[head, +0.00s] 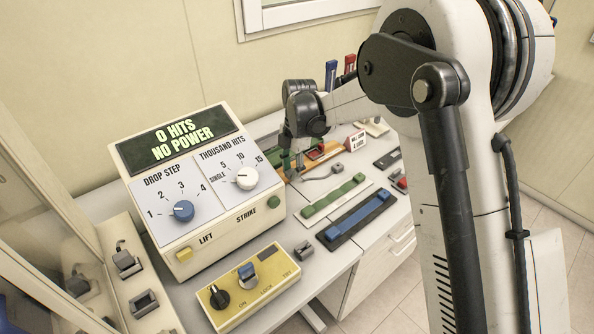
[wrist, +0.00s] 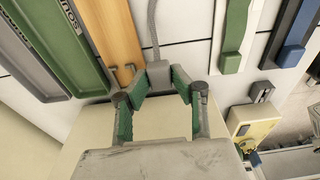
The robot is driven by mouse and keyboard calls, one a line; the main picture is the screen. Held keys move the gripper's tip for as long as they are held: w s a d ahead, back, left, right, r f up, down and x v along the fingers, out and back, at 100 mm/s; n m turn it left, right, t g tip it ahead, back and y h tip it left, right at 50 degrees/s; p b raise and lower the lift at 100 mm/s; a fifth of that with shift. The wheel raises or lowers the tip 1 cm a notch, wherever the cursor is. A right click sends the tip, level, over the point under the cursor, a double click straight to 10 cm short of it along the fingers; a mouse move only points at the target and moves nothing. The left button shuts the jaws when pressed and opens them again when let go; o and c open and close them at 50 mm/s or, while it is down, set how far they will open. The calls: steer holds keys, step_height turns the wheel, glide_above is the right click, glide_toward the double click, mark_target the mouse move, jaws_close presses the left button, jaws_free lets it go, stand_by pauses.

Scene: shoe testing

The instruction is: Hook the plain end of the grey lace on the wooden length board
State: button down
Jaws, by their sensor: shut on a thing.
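The grey lace (wrist: 153,30) runs up from my gripper in the wrist view; part of it shows as a thin grey curve on the table in the head view (head: 319,178). My gripper (wrist: 159,80) is shut on a grey block-like end (wrist: 158,70) of the lace. The wooden length board (wrist: 118,35) lies just left of the held end in the wrist view, with small metal pegs (wrist: 128,70) near its lower end. The held end is beside the pegs and looks apart from them; its height above the board is unclear. In the head view the arm partly hides the board.
A green tray (wrist: 62,35) lies left of the board in the wrist view. The large control console (head: 190,185) and yellow control box (head: 247,287) stand left and front in the head view.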

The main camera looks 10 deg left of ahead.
steer(key=shift+w+a+f+p, duration=0.1)
steer(key=shift+w+a+p, duration=0.25)
steer(key=shift+a, duration=0.55)
steer(key=shift+w+a+r+p, duration=0.1)
steer(key=shift+w+a, duration=0.3)
steer(key=shift+a, duration=0.5)
steer(key=shift+w+a+f+p, duration=0.1)
steer(key=shift+w+a+p, duration=0.25)
steer(key=shift+a, duration=0.55)
steer(key=shift+s+a+f+b, duration=0.1)
steer(key=shift+a+f+b, duration=0.1)
steer(key=shift+f+b, duration=0.45)
steer(key=shift+s+a+f+b, duration=0.25)
steer(key=shift+a+f+b, duration=0.5)
steer(key=shift+b, duration=0.25)
steer(key=shift+d+f, duration=0.15)
steer(key=shift+f, duration=0.05)
steer(key=shift+f+b, duration=0.3)
steer(key=shift+b, duration=0.3)
steer(key=shift+s+d+f+b, duration=0.15)
steer(key=shift+s+f+b, duration=0.05)
steer(key=shift+f+b, duration=0.25)
steer(key=c, duration=1.9)
jaws_free()
steer(key=o, duration=0.5)
steer(key=shift+w+f, duration=0.1)
steer(key=shift+f, duration=0.05)
